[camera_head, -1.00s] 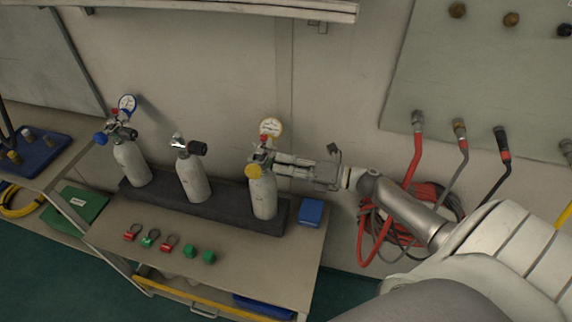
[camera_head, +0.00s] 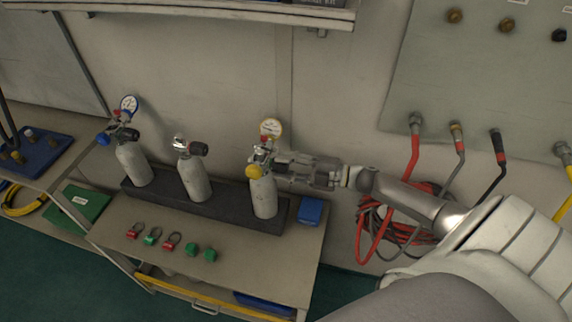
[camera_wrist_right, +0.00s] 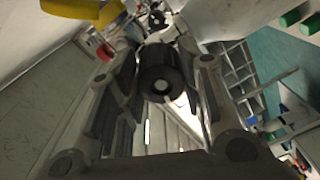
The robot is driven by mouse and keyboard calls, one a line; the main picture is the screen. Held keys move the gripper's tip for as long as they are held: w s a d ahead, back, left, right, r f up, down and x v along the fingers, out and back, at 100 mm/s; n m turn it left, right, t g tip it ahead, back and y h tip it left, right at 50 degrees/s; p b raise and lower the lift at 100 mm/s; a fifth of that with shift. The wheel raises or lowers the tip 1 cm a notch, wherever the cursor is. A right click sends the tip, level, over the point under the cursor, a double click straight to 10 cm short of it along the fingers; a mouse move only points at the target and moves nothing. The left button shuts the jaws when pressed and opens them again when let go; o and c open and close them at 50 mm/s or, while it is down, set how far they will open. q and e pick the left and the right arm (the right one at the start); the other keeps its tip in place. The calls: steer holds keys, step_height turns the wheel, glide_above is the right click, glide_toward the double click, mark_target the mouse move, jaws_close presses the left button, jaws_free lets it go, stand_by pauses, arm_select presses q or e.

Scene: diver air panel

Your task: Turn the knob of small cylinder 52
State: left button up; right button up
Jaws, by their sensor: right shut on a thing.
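Three small grey cylinders stand in a row on a dark base: a left one (camera_head: 134,163), a middle one (camera_head: 194,180) and a right one (camera_head: 263,197). I cannot read a number on any of them. The right one carries a yellow-rimmed gauge (camera_head: 271,128) and a yellow cap (camera_head: 254,172). My right gripper (camera_head: 282,165) reaches the right cylinder's valve from the right. In the right wrist view its fingers are shut on a black knob (camera_wrist_right: 161,75), which is mostly hidden in the head view. My left gripper is out of view.
The dark base (camera_head: 230,212) sits on a bench (camera_head: 270,262). Several red and green fittings (camera_head: 172,241) lie in front, and a blue box (camera_head: 311,211) stands at right. Coiled red and dark hoses (camera_head: 375,235) hang below my right arm.

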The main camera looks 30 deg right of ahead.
steer(key=m, duration=0.8)
steer(key=shift+p, duration=0.3)
steer(key=m, duration=0.4)
steer(key=shift+f+y, duration=0.1)
steer(key=shift+y, duration=0.2)
steer(key=m, duration=0.8)
steer(key=shift+f+m, duration=0.1)
steer(key=shift+m, duration=0.2)
steer(key=m, duration=0.3)
steer(key=shift+m+b, duration=0.35)
steer(key=shift+m, duration=0.05)
steer(key=m, duration=0.4)
steer(key=shift+s+m+t, duration=0.1)
steer(key=shift+m+t, duration=0.2)
steer(key=shift+a+m+b, duration=0.1)
steer(key=shift+m+b, duration=0.25)
steer(key=shift+m, duration=1.65)
